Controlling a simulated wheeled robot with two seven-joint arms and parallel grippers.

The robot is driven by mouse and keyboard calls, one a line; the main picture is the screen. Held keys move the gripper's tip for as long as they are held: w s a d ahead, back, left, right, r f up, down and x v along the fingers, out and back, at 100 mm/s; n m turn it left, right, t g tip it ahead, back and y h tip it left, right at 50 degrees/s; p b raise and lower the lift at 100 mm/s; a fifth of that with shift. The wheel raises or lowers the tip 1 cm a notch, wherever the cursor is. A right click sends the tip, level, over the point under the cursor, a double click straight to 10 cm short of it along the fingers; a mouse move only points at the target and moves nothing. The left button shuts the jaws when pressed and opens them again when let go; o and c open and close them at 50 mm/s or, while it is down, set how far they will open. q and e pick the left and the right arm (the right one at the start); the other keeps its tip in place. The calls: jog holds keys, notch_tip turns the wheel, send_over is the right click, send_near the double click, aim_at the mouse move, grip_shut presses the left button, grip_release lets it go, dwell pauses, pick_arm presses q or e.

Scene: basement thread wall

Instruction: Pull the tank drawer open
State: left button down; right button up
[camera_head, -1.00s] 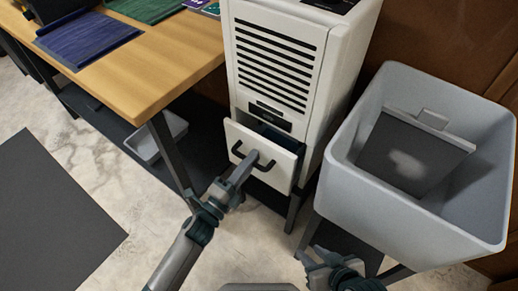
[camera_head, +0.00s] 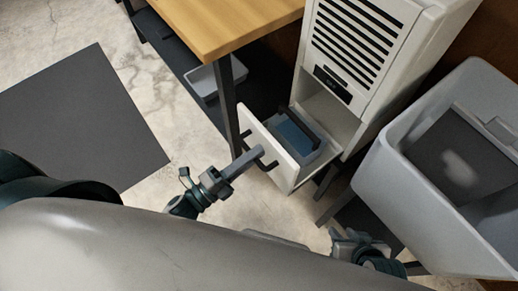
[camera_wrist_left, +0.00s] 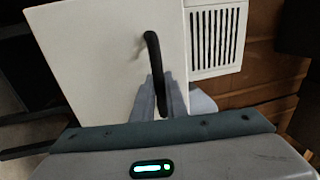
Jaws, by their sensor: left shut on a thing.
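The tank drawer (camera_head: 262,143) at the bottom of the white louvred cabinet (camera_head: 365,50) is pulled well out. A tank with a blue inside (camera_head: 298,133) shows behind its white front panel. My left gripper (camera_head: 250,158) is shut on the black drawer handle (camera_head: 266,165). In the left wrist view the fingers (camera_wrist_left: 161,98) close around the lower part of the black handle (camera_wrist_left: 153,60), in front of the white drawer front (camera_wrist_left: 95,60). My right gripper (camera_head: 350,240) is low, beside the grey sink, holding nothing that I can see; its fingertips are unclear.
A grey sink (camera_head: 400,190) stands to the right of the cabinet. A wooden table (camera_head: 225,25) with a dark leg (camera_head: 226,100) is at the left, close to the drawer. A grey tray (camera_head: 203,80) sits under it. A dark mat (camera_head: 85,120) lies on the open floor.

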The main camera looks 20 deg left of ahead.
pick_arm(q)
jog(key=c, duration=2)
grip_release()
jog(key=shift+c, duration=0.2)
